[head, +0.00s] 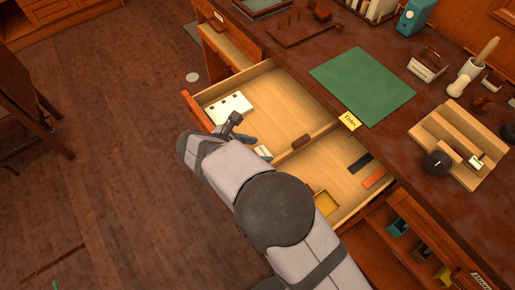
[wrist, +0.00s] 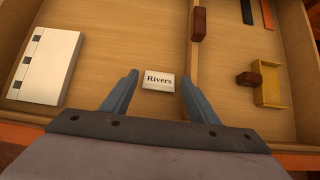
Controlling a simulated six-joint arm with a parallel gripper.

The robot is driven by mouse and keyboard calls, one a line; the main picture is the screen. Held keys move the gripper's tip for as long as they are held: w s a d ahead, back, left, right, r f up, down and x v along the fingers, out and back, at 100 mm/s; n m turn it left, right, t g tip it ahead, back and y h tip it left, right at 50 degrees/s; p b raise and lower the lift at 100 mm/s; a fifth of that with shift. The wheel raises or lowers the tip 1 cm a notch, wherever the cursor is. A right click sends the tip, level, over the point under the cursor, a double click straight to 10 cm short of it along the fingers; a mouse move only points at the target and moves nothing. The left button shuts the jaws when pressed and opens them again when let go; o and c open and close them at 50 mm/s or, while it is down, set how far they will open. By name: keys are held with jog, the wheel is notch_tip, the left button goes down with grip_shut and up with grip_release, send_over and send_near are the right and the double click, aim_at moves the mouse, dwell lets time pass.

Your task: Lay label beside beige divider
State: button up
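A small white label (wrist: 158,81) reading "Rivers" lies in the left compartment of the open drawer. It also shows in the head view (head: 263,152), partly beside my arm. In the wrist view, my gripper (wrist: 160,66) is open, with one finger on each side of the label and a gap to both. I cannot tell its height above the drawer floor. A pale wooden partition (wrist: 192,62) splits the drawer, just right of the label. This partition is the beige divider-like thing I see. A white slab with dark squares (wrist: 45,66) lies at the far left.
The right compartment holds a yellow tray (wrist: 272,85), a brown block (wrist: 249,79), an orange strip (head: 375,178) and a black strip (head: 361,163). A brown block (wrist: 199,24) sits at the partition. The desk with a green mat (head: 362,86) stands beyond. The left compartment's middle is clear.

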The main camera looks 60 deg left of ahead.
jog(key=shift+o, duration=0.4)
jog(key=shift+p+v, duration=2.4)
jog(key=shift+v, duration=1.15)
jog(key=shift+s+f, duration=0.15)
jog(key=shift+f, duration=0.05)
jog(key=b+v, duration=0.1)
jog(key=v, duration=0.6)
jog(key=shift+s, duration=0.15)
jog(key=shift+r, duration=0.15)
